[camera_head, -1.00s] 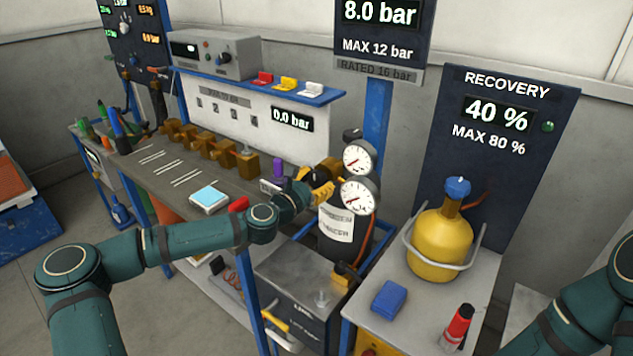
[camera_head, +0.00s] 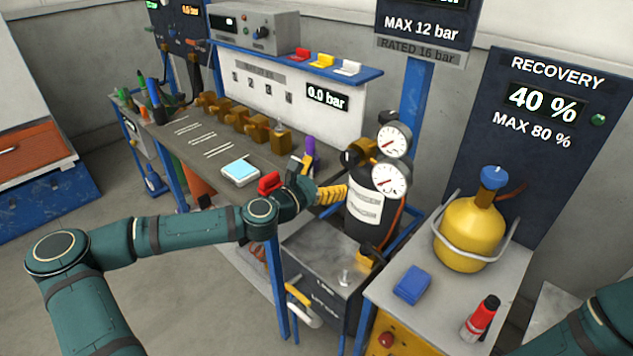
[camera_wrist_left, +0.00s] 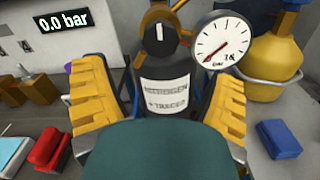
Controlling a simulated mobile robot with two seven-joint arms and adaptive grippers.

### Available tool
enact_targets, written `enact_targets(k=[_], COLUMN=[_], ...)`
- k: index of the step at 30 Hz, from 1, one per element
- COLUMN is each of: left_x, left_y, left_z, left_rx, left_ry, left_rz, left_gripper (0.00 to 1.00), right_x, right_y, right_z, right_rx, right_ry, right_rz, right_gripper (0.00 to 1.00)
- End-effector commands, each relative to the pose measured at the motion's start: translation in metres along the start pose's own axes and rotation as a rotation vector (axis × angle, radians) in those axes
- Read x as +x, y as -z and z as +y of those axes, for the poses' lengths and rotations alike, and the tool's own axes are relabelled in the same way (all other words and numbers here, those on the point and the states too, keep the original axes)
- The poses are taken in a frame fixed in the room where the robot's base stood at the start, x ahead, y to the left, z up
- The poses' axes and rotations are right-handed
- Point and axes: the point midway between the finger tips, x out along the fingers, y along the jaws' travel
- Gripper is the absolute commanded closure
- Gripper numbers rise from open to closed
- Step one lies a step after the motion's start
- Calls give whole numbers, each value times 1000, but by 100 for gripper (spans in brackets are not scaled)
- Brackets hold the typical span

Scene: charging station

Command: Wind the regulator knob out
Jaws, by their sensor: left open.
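The nitrogen cylinder (camera_head: 366,206) is black with a white label, and its brass regulator (camera_head: 364,149) carries two white dial gauges (camera_head: 392,141). The regulator knob (camera_wrist_left: 159,33) is black with a white mark and sits above the cylinder label in the left wrist view. My left gripper (camera_head: 321,181) is open, with yellow fingers, just left of the cylinder and apart from the knob. My right gripper is out of view.
A yellow recovery cylinder (camera_head: 468,235), a blue block (camera_head: 412,284) and a red bottle (camera_head: 481,319) stand on the right bench. A workbench with brass fittings (camera_head: 257,128) and a red item (camera_head: 269,183) lies left. A grey box (camera_head: 318,262) stands below my gripper.

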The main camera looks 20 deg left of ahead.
Motion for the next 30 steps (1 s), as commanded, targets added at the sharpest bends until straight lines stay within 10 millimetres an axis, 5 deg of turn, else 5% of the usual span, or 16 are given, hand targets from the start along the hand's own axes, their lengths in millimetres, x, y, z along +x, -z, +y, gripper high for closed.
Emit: enact_targets(k=[9, 26, 30], left_x=[-34, -35, -27], left_y=[0, 0, 10], left_z=[0, -2, -31], left_rx=[-1, 2, 55], left_ry=[0, 4, 72], left_rz=[0, 1, 26], left_gripper=[15, 15, 15], right_x=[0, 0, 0], right_y=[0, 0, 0], right_z=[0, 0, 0], right_rx=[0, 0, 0], right_ry=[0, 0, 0], right_rz=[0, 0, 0], right_gripper=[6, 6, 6])
